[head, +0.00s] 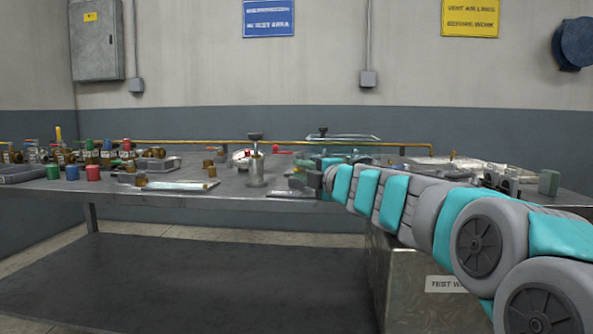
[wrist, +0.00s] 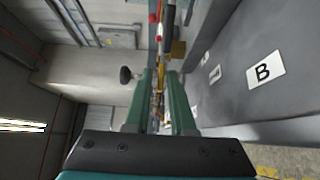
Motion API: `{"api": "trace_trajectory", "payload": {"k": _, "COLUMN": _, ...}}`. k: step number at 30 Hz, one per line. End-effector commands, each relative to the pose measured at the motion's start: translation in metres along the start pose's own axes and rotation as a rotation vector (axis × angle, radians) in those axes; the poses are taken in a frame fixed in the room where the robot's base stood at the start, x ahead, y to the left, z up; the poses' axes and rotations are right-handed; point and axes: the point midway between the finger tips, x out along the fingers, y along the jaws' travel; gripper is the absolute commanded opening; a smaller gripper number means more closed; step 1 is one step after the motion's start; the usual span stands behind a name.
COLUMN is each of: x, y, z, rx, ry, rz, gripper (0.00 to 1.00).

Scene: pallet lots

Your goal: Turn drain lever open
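I cannot tell for sure which part is the drain lever. A red-tipped handle (head: 283,149) stands out on the bench beside a round white-faced part (head: 241,156), and red parts (wrist: 154,18) show at the top of the wrist view. My gripper (head: 312,172) is low over the bench, right of a metal post with a dark knob (head: 256,165). In the wrist view my gripper (wrist: 160,72) has its two green fingers apart, with a narrow gap. Brass and small parts show beyond the gap, and I see nothing clamped. Contact with any part cannot be told.
The grey bench (head: 120,188) carries a long brass pipe (head: 200,142), several coloured caps (head: 72,172) at left and a flat plate (head: 180,185). A metal cabinet (head: 405,285) stands under my arm.

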Motion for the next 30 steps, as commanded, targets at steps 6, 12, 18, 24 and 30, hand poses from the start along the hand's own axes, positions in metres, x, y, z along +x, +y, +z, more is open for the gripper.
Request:
{"api": "trace_trajectory", "payload": {"k": 6, "x": 0.017, "y": -0.003, "z": 0.000, "rx": 0.001, "ry": 0.002, "rz": -0.004, "gripper": 0.23}}
{"api": "trace_trajectory", "payload": {"k": 12, "x": 0.019, "y": -0.002, "z": -0.001, "rx": 0.001, "ry": 0.002, "rz": -0.002, "gripper": 0.23}}
{"api": "trace_trajectory", "payload": {"k": 18, "x": 0.019, "y": -0.002, "z": -0.001, "rx": 0.001, "ry": 0.002, "rz": -0.002, "gripper": 0.15}}
{"api": "trace_trajectory", "payload": {"k": 24, "x": 0.019, "y": -0.002, "z": -0.001, "rx": 0.001, "ry": 0.002, "rz": -0.002, "gripper": 0.00}}
{"api": "trace_trajectory", "payload": {"k": 30, "x": 0.019, "y": -0.002, "z": -0.001, "rx": 0.001, "ry": 0.002, "rz": -0.002, "gripper": 0.00}}
